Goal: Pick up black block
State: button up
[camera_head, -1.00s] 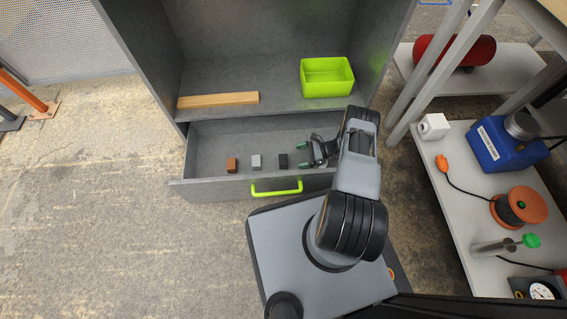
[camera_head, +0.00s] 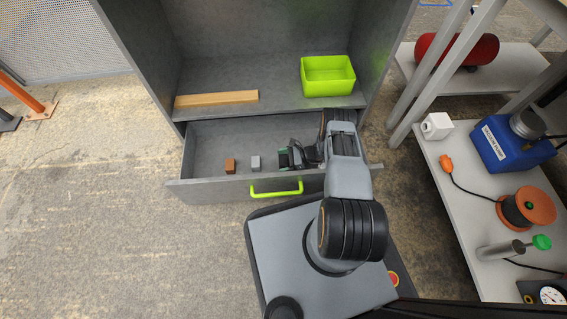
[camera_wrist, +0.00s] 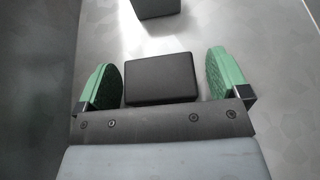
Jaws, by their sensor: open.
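The black block (camera_wrist: 160,79) lies on the drawer floor in the wrist view, between the two green fingertips of my gripper (camera_wrist: 164,80). A small gap shows on each side of the block, so the fingers are open around it and do not visibly touch it. In the head view my gripper (camera_head: 284,158) is inside the open drawer (camera_head: 215,190) and hides most or all of the black block. A grey block (camera_head: 255,162) lies to its left, and a brown block (camera_head: 230,166) lies further left.
The drawer's green handle (camera_head: 275,193) is at its front. On the cabinet shelf above are a green bin (camera_head: 328,88) and a wooden plank (camera_head: 216,99). A white shelf unit (camera_head: 450,190) with tools stands to the right. The drawer's left end is clear.

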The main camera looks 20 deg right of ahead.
jog(key=shift+c, duration=0.2)
jog(key=c, duration=1)
